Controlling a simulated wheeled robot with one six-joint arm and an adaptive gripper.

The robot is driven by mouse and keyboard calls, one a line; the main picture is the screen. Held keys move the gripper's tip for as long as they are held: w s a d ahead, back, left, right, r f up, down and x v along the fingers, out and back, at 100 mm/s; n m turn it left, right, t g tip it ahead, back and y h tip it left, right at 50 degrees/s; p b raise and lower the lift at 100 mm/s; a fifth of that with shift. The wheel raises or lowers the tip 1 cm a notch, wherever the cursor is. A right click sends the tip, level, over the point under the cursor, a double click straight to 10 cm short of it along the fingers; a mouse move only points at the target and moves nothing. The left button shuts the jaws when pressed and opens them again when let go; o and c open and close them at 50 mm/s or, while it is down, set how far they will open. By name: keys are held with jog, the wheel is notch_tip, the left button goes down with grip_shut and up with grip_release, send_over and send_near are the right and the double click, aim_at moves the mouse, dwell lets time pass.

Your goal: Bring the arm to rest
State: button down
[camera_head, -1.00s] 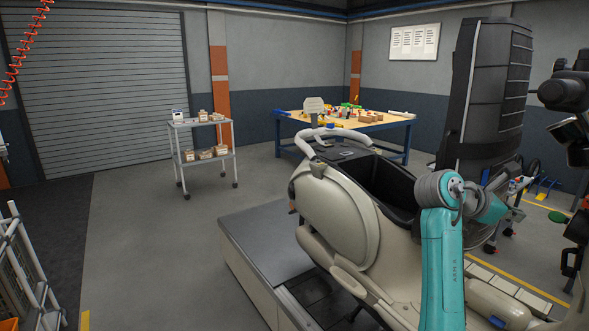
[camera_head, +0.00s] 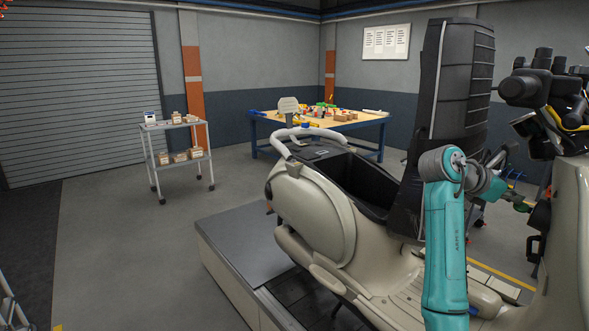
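My teal arm (camera_head: 446,245) rises from the bottom edge, right of centre. Its elbow is bent near the top, and the forearm points right and away from the camera.
The beige body sits on a grey platform (camera_head: 232,250) with dark slats. A tall black ribbed unit (camera_head: 462,85) stands behind the arm. Dark jointed machinery (camera_head: 528,87) is at the right. A cart (camera_head: 181,158) and a cluttered workbench (camera_head: 262,121) stand behind.

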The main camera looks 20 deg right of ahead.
jog(key=shift+d+f, duration=0.3)
jog(key=shift+d, duration=0.25)
jog(key=shift+f, duration=0.45)
dwell(1.7)
jog(key=r+v, duration=0.1)
jog(key=v, duration=0.7)
jog(key=shift+r, duration=0.2)
dwell(0.9)
jog(key=shift+s, duration=0.1)
